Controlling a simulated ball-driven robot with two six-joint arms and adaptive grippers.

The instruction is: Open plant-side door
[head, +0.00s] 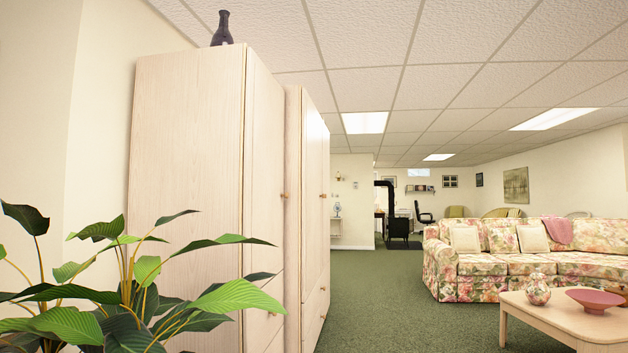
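A tall pale wood cabinet (188,150) stands left of centre against the wall, with its side panel facing me. Its front, seen at a steep angle, has an upper door (264,165) beside the plant and drawer fronts below. That door looks shut, and a small round knob (285,196) shows near its far edge. A second matching cabinet (316,170) stands just beyond it, also with a small knob. A leafy green plant (150,290) stands in front of the near cabinet at lower left and hides its lower side. Neither of my grippers is in view.
Green carpet (420,310) lies open to the right of the cabinets. A wooden coffee table (565,318) with a patterned vase and pink bowl is at lower right. A floral sofa (520,270) stands behind it. A dark vase (222,30) sits on the near cabinet.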

